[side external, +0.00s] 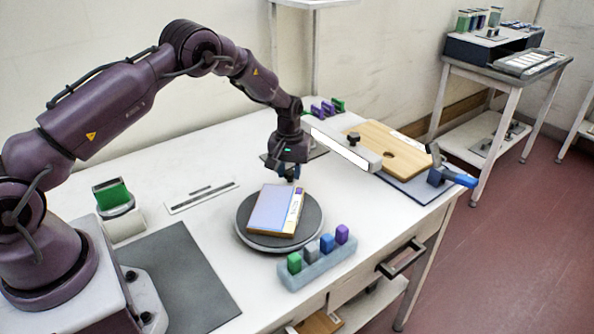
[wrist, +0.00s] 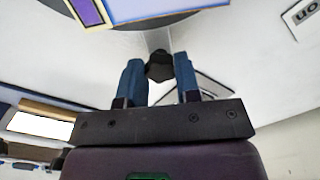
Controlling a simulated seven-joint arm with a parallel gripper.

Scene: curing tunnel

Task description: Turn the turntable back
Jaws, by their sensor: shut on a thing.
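The turntable (side external: 310,218) is a round dark grey disc on the white table, and its edge also shows at the top of the wrist view (wrist: 175,21). A grey bar runs from the disc to a black knob (wrist: 159,67). My gripper (side external: 289,178) is at the far side of the disc, pointing down. In the wrist view its blue fingers (wrist: 159,80) are shut on the black knob, one on each side.
A rack (side external: 318,272) with several coloured blocks stands close in front of the turntable. A green pad in a holder (side external: 113,197) and a dark mat (side external: 185,275) are at left. A wooden board (side external: 378,140) with a long white bar (side external: 342,147) is at right. Clear table lies left of the disc.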

